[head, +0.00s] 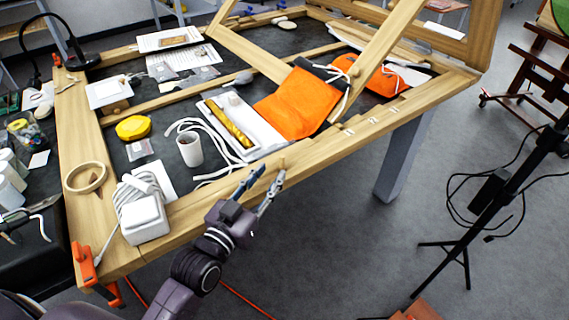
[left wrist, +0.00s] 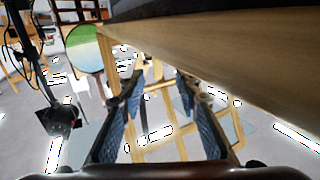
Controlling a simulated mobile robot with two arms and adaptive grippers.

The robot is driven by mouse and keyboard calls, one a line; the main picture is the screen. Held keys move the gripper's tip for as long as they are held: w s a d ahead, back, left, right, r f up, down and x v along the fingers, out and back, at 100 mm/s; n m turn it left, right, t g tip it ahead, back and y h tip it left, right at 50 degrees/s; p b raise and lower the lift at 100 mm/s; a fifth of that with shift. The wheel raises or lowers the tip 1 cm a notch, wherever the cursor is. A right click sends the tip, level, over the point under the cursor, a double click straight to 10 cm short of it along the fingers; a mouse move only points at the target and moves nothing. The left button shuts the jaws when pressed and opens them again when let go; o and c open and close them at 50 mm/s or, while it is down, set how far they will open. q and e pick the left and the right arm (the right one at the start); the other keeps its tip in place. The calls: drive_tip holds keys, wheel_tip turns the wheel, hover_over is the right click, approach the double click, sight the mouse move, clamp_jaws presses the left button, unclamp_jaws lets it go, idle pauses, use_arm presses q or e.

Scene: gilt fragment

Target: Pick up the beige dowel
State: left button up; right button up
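A small beige dowel (head: 281,163) seems to stand upright on the front wooden rail of the table frame, just beyond my left gripper's fingertips. It is tiny in the head view, and I cannot make it out surely in the left wrist view. My left gripper (head: 271,174) is at the outer front edge of this rail, its two fingers apart with nothing visible between them. The left wrist view also shows the gripper (left wrist: 158,85) open, beside the wooden rail (left wrist: 230,55). My right gripper is in neither view.
On the table are a white cup (head: 190,150), a yellow hexagonal item (head: 133,128), an orange cloth (head: 294,106), a gold-coloured bar (head: 229,122) and a white box (head: 143,217) with a coiled cable. A black tripod stand (head: 503,185) stands at right. The floor in front is mostly clear.

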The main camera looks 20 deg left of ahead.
sight(280, 163)
use_arm(q)
drive_tip(key=shift+w+d, duration=0.25)
drive_tip(key=shift+w, duration=0.55)
drive_tip(key=w+b, duration=0.1)
drive_tip(key=w, duration=0.1)
drive_tip(key=w+d+b, duration=0.1)
drive_tip(key=w, duration=0.1)
drive_tip(key=shift+w, duration=0.3)
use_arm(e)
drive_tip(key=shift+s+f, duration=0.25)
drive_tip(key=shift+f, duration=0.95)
use_arm(q)
drive_tip(key=shift+r, duration=0.1)
drive_tip(key=shift+c, duration=0.4)
clamp_jaws()
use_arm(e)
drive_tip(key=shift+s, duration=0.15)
